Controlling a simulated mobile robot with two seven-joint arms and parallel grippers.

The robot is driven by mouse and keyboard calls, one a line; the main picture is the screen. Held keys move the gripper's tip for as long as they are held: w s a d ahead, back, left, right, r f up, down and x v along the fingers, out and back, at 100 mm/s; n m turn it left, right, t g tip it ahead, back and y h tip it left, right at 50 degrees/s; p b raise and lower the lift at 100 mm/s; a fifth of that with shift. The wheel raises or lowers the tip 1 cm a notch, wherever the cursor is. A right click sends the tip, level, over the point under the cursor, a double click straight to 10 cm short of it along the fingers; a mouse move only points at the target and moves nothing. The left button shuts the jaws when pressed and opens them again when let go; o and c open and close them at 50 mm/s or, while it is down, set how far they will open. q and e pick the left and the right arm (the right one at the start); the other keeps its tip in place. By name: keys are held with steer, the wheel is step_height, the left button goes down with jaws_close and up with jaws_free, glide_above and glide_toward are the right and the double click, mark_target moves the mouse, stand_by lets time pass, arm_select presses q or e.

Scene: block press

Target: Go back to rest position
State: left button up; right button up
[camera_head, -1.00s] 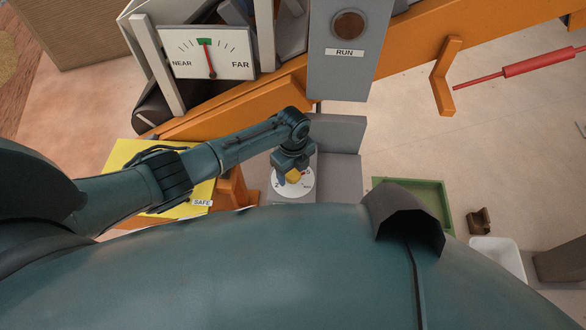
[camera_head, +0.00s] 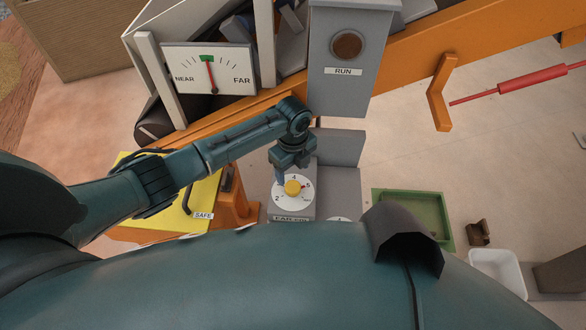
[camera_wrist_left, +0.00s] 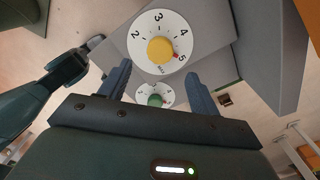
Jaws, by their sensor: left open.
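My left gripper (camera_head: 284,170) is open, with nothing in its jaws. It is just beyond a white numbered dial (camera_head: 280,201) with a yellow knob (camera_head: 292,188), apart from the knob. In the left wrist view, my left gripper's fingers (camera_wrist_left: 157,75) are spread wide, and the yellow knob (camera_wrist_left: 161,50) shows past them. The pointer of the knob is near 5. A second dial has a green knob (camera_wrist_left: 155,100). My right gripper is not seen in the head view.
A grey RUN box (camera_head: 345,90) and an orange beam (camera_head: 440,60) stand behind. The NEAR/FAR gauge (camera_head: 225,72) has its needle at the green mark. A yellow SAFE panel (camera_head: 200,200) is left of the dial. A green tray (camera_head: 447,235) and white bin (camera_head: 497,275) are right.

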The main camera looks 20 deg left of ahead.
arm_select(q)
steer(key=s+d+r+n+t+h, duration=0.1)
steer(key=s+d+n, duration=0.25)
steer(key=s, duration=0.25)
steer(key=s+d+n+h, duration=0.2)
steer(key=s+n, duration=0.3)
steer(key=s, duration=0.2)
steer(key=s+a+r+n+t+y, duration=0.3)
steer(key=s+a+r+n, duration=0.5)
steer(key=s+a+n, duration=0.5)
steer(key=w+d+f+t+h+p, duration=0.3)
steer(key=w+d+t, duration=0.3)
steer(key=w+d, duration=0.1)
steer(key=shift+w+t+p, duration=0.2)
steer(key=shift+t+p, duration=0.1)
